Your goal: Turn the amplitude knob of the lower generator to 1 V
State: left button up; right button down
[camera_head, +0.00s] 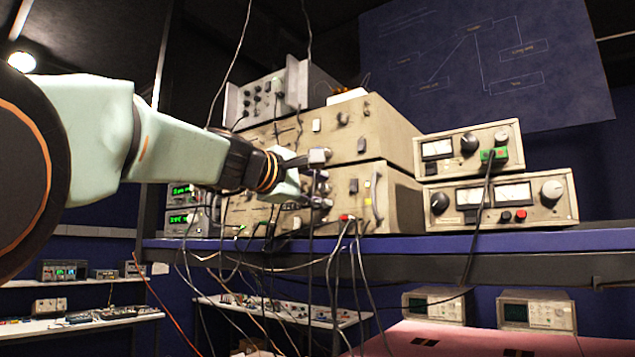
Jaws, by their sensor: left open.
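The lower generator (398,203) is a beige box on the blue shelf, under a similar upper box (385,125). My left gripper (318,180) comes in from the left and is open in front of the lower generator's panel. One finger is higher, near the seam between the boxes, and the other is lower. Small knobs show around the fingertips; I cannot tell which is the amplitude knob or whether a finger touches one. The gripper and wrist hide much of the panel's left part. Scale markings are too small to read. My right gripper is not in view.
Cables (345,245) hang from the lower generator's front over the shelf edge (480,242). Two meter units (503,203) stand stacked to the right. A grey instrument (268,98) sits on top. Green-lit displays (181,219) are at the left behind my arm.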

pick_arm(q)
jog(key=shift+s+d+r, duration=0.15)
jog(key=shift+s+r, duration=0.05)
jog(key=shift+s, duration=0.2)
jog(key=shift+s+a+r, duration=0.1)
jog(key=shift+s+a, duration=0.1)
jog(key=shift+a, duration=0.05)
jog(key=shift+c, duration=0.4)
jog(key=shift+w+a, duration=0.1)
jog(key=shift+w, duration=0.05)
jog(key=shift+c, duration=0.7)
jog(key=shift+w+f, duration=0.3)
jog(key=shift+w, duration=0.15)
jog(key=c, duration=0.3)
jog(key=shift+s+d, duration=0.15)
jog(key=shift+d, duration=0.05)
grip_shut()
